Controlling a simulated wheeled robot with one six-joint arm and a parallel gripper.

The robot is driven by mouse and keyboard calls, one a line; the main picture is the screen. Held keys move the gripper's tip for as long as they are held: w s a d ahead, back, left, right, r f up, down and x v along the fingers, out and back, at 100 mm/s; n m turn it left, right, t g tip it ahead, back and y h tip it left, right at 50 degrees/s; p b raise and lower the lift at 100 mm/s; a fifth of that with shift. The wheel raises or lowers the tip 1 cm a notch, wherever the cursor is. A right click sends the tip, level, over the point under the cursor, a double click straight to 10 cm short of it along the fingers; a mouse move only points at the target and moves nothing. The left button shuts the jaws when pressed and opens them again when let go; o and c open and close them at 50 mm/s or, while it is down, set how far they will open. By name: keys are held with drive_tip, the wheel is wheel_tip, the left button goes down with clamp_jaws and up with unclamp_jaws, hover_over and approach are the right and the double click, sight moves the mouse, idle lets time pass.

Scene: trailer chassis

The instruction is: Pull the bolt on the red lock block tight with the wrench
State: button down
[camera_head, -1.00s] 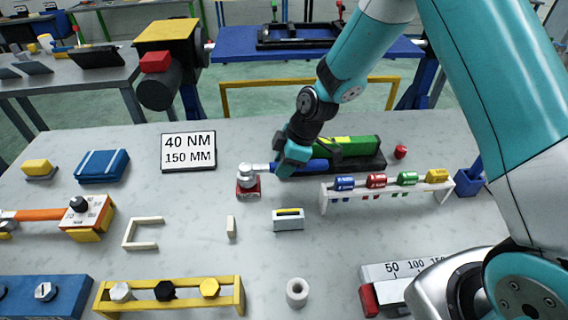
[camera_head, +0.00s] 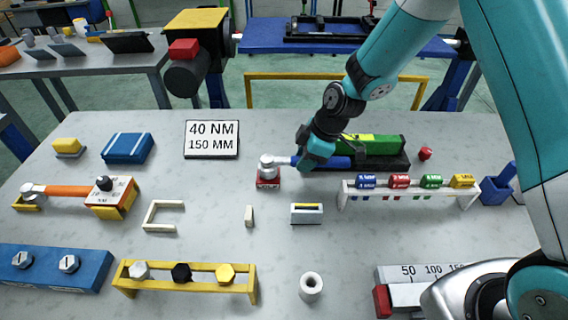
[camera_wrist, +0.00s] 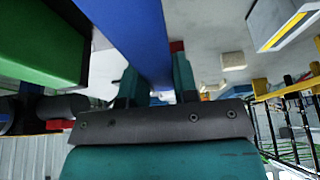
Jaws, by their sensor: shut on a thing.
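The red lock block (camera_head: 268,182) sits on the grey table near the middle in the head view. The wrench head (camera_head: 267,165) is over its top and hides the bolt, so I cannot tell how it is seated. The wrench has a silver shaft and a blue handle (camera_head: 337,162), lying about level and pointing right. My gripper (camera_head: 312,160) is shut on the blue handle, just right of the block. In the wrist view, the blue handle (camera_wrist: 132,38) runs between the two teal fingers of my gripper (camera_wrist: 157,88).
A green block (camera_head: 375,145) on a black base stands close behind the handle. A white rack (camera_head: 400,193) with several coloured pieces is at right front. A sign reading 40 NM, 150 MM (camera_head: 212,139) stands left. An orange-handled wrench (camera_head: 68,192) lies farther left.

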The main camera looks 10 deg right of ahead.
drive_tip(key=shift+s+a+m+t, duration=0.2)
drive_tip(key=shift+s+m+t, duration=0.1)
drive_tip(key=shift+s+m, duration=0.5)
drive_tip(key=shift+s+a+m, duration=0.2)
drive_tip(key=shift+s+m, duration=0.05)
drive_tip(key=shift+m, duration=0.25)
drive_tip(key=shift+w+d+n, duration=0.1)
drive_tip(key=shift+w+n, duration=0.15)
drive_tip(key=shift+n, duration=0.05)
drive_tip(key=shift+r, duration=0.15)
wheel_tip(320, 180, up, 6)
drive_tip(key=p, duration=0.3)
drive_tip(key=shift+p, duration=0.3)
drive_tip(key=shift+d, duration=0.1)
idle(0.4)
